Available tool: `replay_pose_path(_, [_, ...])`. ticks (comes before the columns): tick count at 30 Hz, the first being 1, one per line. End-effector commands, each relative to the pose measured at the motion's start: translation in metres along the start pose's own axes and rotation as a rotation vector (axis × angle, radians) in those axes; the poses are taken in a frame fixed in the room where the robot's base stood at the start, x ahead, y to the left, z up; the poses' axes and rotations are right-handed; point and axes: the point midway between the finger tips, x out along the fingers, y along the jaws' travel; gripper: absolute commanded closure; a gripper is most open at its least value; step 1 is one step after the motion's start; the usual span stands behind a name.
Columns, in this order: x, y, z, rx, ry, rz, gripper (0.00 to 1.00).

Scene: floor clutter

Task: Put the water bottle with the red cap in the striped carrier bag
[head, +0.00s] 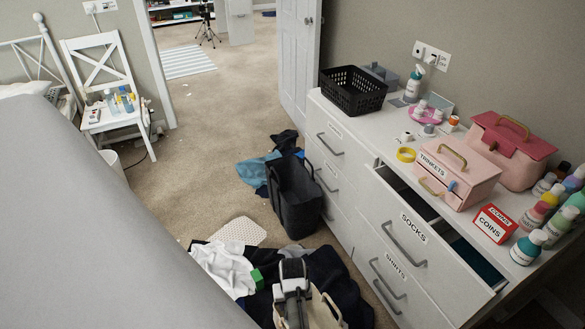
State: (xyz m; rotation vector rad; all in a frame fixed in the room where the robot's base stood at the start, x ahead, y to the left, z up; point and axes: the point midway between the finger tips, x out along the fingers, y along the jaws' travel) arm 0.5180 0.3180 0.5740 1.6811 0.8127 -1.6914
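My gripper (293,310) is at the bottom middle of the head view, above a pile of clothes on the floor. Its fingers are hidden or too small to make out, and I cannot tell whether it holds anything. A cream bag-like thing with a looped handle (328,312) is just right of and partly behind my gripper, cut off by the lower edge. I cannot make out stripes on it. I cannot pick out a water bottle with a red cap. Several small bottles stand on the white chair (97,56), too small to identify.
Dark clothes (345,280), a white cloth (226,268) and a green block (257,279) lie on the floor. Carpet is clear toward the doorway.

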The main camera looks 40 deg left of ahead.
Motion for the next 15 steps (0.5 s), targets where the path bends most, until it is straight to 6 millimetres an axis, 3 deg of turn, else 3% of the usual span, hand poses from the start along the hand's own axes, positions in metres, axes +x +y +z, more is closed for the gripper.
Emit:
replay_pose_path(13, [-0.002,0.001,0.002,-0.001,-0.003,0.001,0.82])
replay_pose_path(15, [0.009,0.001,0.002,-0.001,-0.002,0.001,0.82])
